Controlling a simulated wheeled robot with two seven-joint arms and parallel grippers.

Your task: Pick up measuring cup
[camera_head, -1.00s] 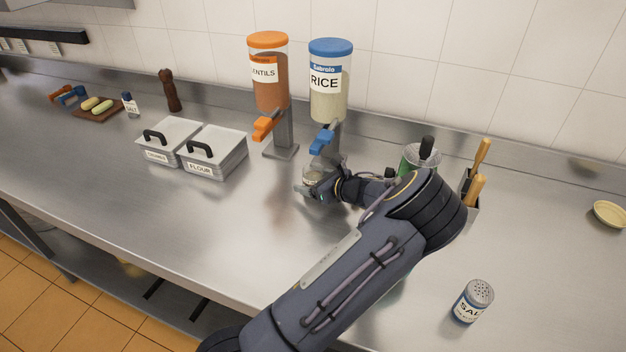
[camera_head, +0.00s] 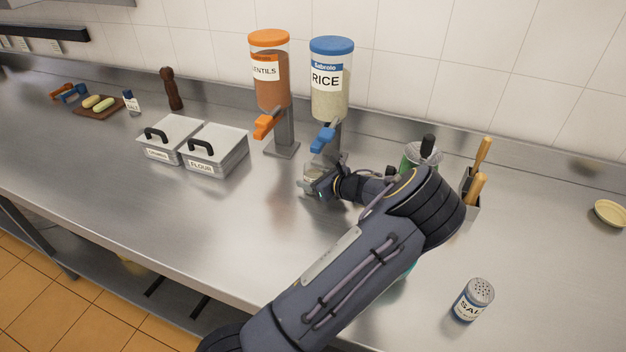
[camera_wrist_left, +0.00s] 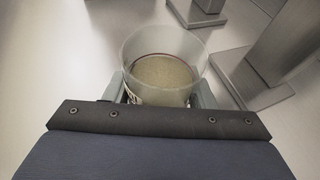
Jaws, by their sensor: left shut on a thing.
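The measuring cup (camera_head: 310,178) is a small clear cup in front of the rice dispenser (camera_head: 327,95). In the left wrist view the cup (camera_wrist_left: 165,55) is seen from above, with a grainy tan layer inside. My left gripper (camera_head: 318,182) is shut on it, one finger on each side of the cup's wall in the left wrist view. The gripper hides part of the cup in the head view. I cannot tell whether the cup touches the counter. My right gripper does not show.
The lentils dispenser (camera_head: 270,85) stands left of the rice dispenser. Two lidded containers (camera_head: 172,138) (camera_head: 215,150) are farther left. A utensil holder (camera_head: 470,190) stands right of my arm, and a salt shaker (camera_head: 473,300) is near the front. The steel counter (camera_head: 215,225) is clear front left.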

